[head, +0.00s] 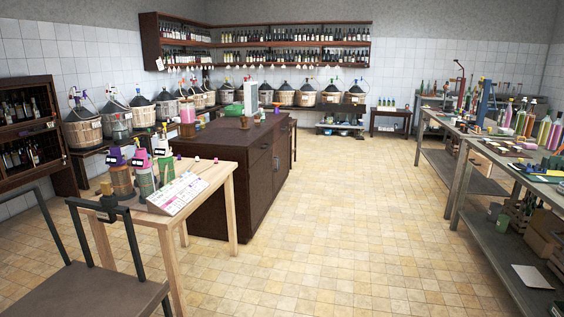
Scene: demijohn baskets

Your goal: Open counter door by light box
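The dark brown counter (215,190) stands in the middle of the room in the head view. Its right-hand side carries door and drawer fronts (262,185), with a small handle (277,163) near the middle. The fronts look closed. A white upright panel-like box (250,98), which looks like the light box, stands on the counter top towards its far part. Neither of my grippers is in view, so nothing shows in contact with the counter.
A wooden table (222,185) with bottles and a white card stands before the counter. A brown seat-like surface with a dark frame (95,290) is at lower left. A long workbench (480,160) runs along the right. The tiled floor (350,220) between counter and workbench is clear.

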